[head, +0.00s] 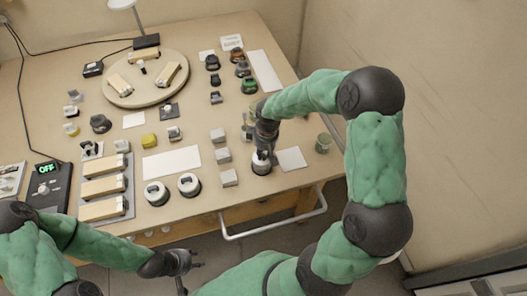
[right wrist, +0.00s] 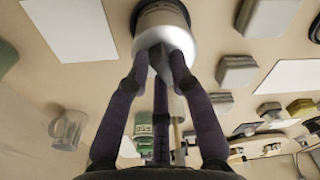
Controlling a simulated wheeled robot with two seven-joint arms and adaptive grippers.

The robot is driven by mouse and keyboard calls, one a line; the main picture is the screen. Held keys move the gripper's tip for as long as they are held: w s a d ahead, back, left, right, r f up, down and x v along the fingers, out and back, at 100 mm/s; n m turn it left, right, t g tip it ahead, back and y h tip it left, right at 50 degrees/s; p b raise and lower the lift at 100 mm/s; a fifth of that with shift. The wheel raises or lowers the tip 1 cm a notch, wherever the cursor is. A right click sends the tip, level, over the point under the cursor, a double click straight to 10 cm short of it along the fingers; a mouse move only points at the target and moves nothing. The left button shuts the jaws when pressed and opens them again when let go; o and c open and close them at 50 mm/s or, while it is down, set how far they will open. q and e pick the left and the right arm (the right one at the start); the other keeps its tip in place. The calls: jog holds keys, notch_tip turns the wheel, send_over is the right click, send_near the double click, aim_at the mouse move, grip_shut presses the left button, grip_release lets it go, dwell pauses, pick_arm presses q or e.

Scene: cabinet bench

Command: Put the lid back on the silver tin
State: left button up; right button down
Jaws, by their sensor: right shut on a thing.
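My right gripper (head: 263,150) points down near the front right of the bench and is shut on a pale, rounded piece that looks like the lid (head: 261,156). In the right wrist view the gripper (right wrist: 162,62) has its fingers closed around a grey grip on this lid. A round dark-based container, likely the silver tin (head: 261,168), is directly under it. I cannot tell whether the lid is seated or just above, as the fingers hide part of it. My left gripper (head: 183,266) is empty in front of the bench, its fingers apart.
Two white-topped round containers (head: 189,184) stand to the left. Grey blocks (head: 223,156) stand in a column left of the gripper. A round turntable (head: 117,97) is at the back left.

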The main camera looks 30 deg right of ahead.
jog(key=shift+f, duration=0.15)
dwell(0.7)
jog(key=c, duration=1)
grip_release()
jog(key=shift+o, duration=0.2)
jog(key=o, duration=0.4)
jog(key=shift+r+p, duration=2.75)
jog(key=shift+r, duration=0.8)
grip_shut()
